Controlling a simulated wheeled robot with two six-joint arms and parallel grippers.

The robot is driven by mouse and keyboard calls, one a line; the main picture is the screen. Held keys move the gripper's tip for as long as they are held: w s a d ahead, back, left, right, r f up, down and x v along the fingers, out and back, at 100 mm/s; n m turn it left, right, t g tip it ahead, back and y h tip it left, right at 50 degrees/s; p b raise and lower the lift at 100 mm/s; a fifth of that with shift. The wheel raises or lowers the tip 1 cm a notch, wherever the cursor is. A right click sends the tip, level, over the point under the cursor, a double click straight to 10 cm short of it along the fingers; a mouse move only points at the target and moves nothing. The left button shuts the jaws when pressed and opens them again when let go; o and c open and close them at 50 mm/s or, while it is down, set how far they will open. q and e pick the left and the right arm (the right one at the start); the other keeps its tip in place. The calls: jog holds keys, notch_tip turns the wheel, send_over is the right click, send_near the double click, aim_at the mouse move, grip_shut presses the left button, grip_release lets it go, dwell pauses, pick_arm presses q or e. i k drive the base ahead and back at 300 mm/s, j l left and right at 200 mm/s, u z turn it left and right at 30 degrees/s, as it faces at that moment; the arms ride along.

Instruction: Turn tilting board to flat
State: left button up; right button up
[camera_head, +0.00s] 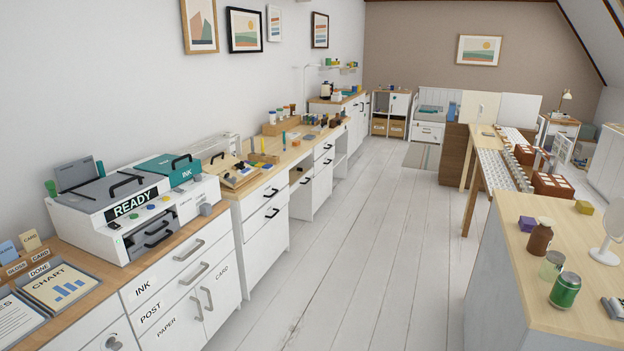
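No arm or gripper of mine shows in the head view. A small wooden board with a dark handle (222,160) stands at a slant on the long wooden desk (289,157) along the left wall. It may be the tilting board, but it is small here and I cannot tell for sure. Small coloured items lie around its foot.
A white printer-like machine marked READY (128,212) stands on the near left counter. A right-hand counter (540,285) holds a green can (565,290), a brown bottle (540,240) and a round mirror (614,225). The white plank floor (350,250) between is clear.

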aim_at(225, 164)
jog(key=i, duration=2.05)
jog(key=i+l+u, duration=0.15)
jog(key=i+u, duration=0.25)
jog(key=i, duration=0.25)
jog(key=i+l+u, duration=0.4)
jog(key=i, duration=0.2)
jog(key=i+l+u, duration=0.4)
jog(key=i, duration=0.2)
